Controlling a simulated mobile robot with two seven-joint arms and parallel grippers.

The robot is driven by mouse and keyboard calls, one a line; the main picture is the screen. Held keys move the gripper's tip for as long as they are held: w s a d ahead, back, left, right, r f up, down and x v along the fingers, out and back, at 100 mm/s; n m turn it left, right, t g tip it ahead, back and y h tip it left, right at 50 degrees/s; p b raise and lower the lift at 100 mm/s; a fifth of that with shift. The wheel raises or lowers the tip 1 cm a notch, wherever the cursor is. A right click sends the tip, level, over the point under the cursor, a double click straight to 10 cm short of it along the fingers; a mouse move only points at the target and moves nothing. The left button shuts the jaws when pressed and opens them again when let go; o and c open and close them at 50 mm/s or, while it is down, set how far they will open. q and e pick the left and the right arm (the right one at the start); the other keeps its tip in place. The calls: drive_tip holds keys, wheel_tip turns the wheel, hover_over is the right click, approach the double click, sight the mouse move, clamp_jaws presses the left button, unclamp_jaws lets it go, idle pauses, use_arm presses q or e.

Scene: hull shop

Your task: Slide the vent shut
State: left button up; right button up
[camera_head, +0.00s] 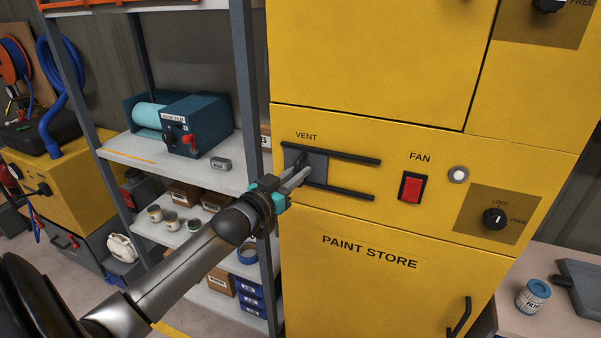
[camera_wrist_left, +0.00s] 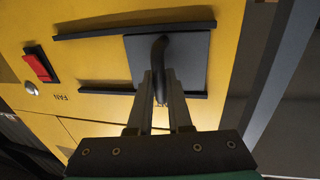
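The vent is a dark grey sliding plate (camera_head: 320,170) on the yellow paint store cabinet, under the label VENT. It sits at the left end of two black horizontal rails (camera_head: 345,195). In the left wrist view the plate (camera_wrist_left: 190,62) carries a dark curved handle (camera_wrist_left: 160,52). My left gripper (camera_head: 301,172) reaches the plate from the left. In the wrist view its two fingers (camera_wrist_left: 163,88) stand on either side of the handle and appear closed on it. The fingers partly hide the handle in the head view. My right gripper is not in view.
Right of the rails are a red FAN switch (camera_head: 411,187), a small round light (camera_head: 458,175) and a black LOCK/FREE knob (camera_head: 495,218). A shelf post (camera_head: 243,80) stands just left of the cabinet. The rails' right part has bare yellow panel between them.

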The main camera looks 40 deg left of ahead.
use_arm(q)
drive_tip(key=o, duration=0.5)
drive_tip(key=shift+a, duration=0.35)
drive_tip(key=shift+c, duration=0.2)
drive_tip(key=shift+d, duration=0.1)
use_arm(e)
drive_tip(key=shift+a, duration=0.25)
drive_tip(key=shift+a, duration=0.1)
use_arm(q)
drive_tip(key=shift+s, duration=0.15)
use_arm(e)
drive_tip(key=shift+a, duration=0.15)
use_arm(q)
drive_tip(key=s, duration=1.5)
drive_tip(key=shift+d, duration=0.35)
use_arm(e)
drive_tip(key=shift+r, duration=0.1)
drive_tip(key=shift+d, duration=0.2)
